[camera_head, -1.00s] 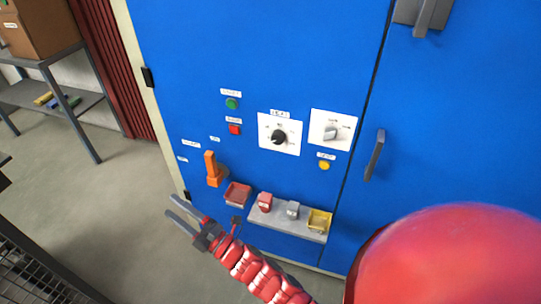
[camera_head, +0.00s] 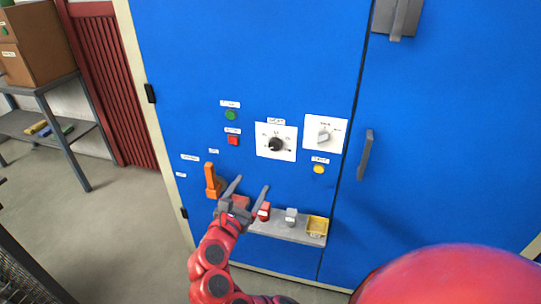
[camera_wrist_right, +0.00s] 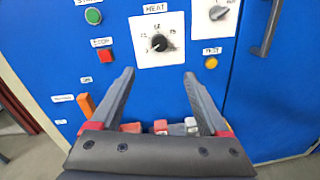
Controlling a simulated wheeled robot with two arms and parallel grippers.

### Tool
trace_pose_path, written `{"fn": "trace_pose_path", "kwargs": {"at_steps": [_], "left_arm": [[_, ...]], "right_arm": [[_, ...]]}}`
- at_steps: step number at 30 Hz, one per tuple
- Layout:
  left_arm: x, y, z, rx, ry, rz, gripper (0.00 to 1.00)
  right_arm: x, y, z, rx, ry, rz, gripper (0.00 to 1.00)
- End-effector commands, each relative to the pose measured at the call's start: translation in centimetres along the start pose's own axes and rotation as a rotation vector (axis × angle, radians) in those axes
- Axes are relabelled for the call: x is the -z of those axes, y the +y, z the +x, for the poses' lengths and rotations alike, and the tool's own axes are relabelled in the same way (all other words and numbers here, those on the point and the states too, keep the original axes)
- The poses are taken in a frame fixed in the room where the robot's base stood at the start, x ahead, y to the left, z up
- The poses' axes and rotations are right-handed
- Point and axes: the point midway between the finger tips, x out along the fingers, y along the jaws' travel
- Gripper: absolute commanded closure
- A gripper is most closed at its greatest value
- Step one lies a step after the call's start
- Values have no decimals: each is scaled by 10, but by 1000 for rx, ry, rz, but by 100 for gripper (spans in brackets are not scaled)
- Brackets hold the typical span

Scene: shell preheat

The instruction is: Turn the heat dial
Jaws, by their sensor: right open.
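The heat dial (camera_head: 275,144) is a round black knob on a white plate marked with a scale, on the blue cabinet front. In the right wrist view the heat dial (camera_wrist_right: 159,43) sits beyond and between the fingertips, under a "HEAT" label. My right gripper (camera_head: 248,188) is open and empty, below and a little left of the dial, apart from it. Its two spread fingers also show in the right wrist view (camera_wrist_right: 157,75). My left gripper is not in view.
Beside the dial are a grey selector switch (camera_head: 323,136), a green button (camera_head: 231,115), a red button (camera_head: 233,140), a yellow button (camera_head: 319,169) and an orange lever (camera_head: 213,181). A grey ledge (camera_head: 285,231) with small items juts out below. A door handle (camera_head: 365,155) stands right.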

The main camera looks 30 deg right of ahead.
Motion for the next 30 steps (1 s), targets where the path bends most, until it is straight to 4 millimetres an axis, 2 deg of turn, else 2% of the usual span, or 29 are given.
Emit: {"fn": "trace_pose_path", "kwargs": {"at_steps": [5,15,21,25,30], "left_arm": [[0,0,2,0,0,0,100],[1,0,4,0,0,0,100],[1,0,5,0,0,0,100],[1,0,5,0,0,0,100],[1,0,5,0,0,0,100]], "right_arm": [[0,-3,26,10,1,-3,21],[-2,-1,108,5,-1,2,21],[-1,0,147,1,0,1,21],[0,0,162,1,1,0,21],[0,2,171,-5,-1,0,21]]}}
